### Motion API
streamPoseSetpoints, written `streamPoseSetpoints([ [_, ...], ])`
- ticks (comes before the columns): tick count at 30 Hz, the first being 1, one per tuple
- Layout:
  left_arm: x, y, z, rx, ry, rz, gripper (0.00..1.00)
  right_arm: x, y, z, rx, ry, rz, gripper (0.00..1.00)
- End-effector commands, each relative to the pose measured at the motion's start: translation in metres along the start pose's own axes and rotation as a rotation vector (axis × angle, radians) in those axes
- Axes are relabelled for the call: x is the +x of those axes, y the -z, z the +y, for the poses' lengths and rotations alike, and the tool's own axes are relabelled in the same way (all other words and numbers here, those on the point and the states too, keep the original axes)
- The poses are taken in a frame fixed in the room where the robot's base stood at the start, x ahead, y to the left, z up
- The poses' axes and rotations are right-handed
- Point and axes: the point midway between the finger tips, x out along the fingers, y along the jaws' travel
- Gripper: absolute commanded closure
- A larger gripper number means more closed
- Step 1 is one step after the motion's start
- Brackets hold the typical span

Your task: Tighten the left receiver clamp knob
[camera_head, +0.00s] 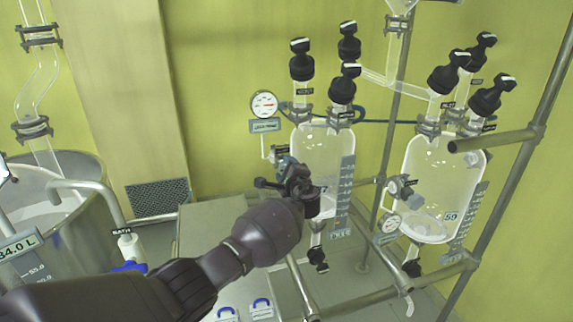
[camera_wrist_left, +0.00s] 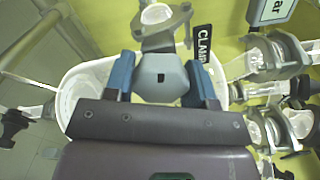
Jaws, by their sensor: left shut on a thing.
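The left receiver (camera_head: 330,145) is a clear glass vessel with black-capped necks, upright on the metal frame. My left arm reaches in from the lower left, and its gripper (camera_head: 287,168) is at the vessel's left side. In the left wrist view, the blue fingers of my left gripper (camera_wrist_left: 161,82) are shut on a grey clamp knob (camera_wrist_left: 164,68). A metal clamp on a glass neck (camera_wrist_left: 160,28) is just beyond the knob, beside a black CLAMP label (camera_wrist_left: 202,43). In the head view, the gripper hides the knob. My right gripper is not in view.
A second glass receiver (camera_head: 430,185) stands on the frame to the right. A round gauge (camera_head: 264,104) is on the wall behind my gripper. A large vessel (camera_head: 85,170) with a pipe is at the left. Metal rails (camera_head: 490,235) run along the right.

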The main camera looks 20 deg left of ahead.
Motion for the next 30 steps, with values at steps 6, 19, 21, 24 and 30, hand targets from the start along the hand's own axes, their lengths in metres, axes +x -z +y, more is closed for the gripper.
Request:
streamPoseSetpoints([
  [6,-0.0005,0.0001,-0.0002,0.206,-0.001,0.002,0.73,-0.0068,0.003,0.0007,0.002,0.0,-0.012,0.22],
  [19,-0.0004,0.0005,0.0014,0.613,0.0,0.002,0.73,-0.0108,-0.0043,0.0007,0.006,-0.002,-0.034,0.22],
  [21,-0.0004,0.0004,0.0015,0.679,0.0,0.002,0.73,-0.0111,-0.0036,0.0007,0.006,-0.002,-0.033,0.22],
  [24,-0.0006,0.0005,0.0019,0.774,0.0,0.002,0.73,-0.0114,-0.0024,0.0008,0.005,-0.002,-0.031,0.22],
  [30,-0.0004,-0.0001,0.0025,0.965,0.0,0.002,0.73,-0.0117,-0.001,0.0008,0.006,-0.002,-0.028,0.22],
])
